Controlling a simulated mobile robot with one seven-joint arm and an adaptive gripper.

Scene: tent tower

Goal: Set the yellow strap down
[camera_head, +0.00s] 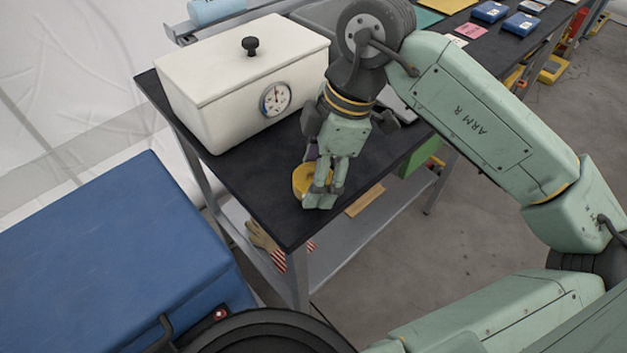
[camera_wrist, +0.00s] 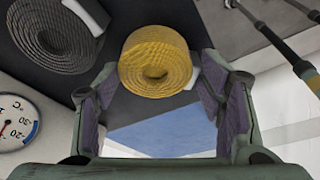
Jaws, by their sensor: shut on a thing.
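The yellow strap (camera_head: 301,180) is a tight roll of webbing, partly hidden behind my gripper (camera_head: 319,193) in the head view. My gripper points down over the front part of a black tabletop (camera_head: 265,205). In the wrist view the rolled yellow strap (camera_wrist: 160,48) sits between the two fingertips of my gripper (camera_wrist: 158,78), with its spiral end facing the camera. My gripper is shut on it. The strap is at or just above the tabletop; I cannot tell whether it touches.
A white lidded box (camera_head: 235,75) with a dial stands behind and left of my gripper. A dark grey roll (camera_wrist: 60,30) shows near the strap in the wrist view. A blue case (camera_head: 110,255) is at lower left. Bare tabletop lies left of my gripper.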

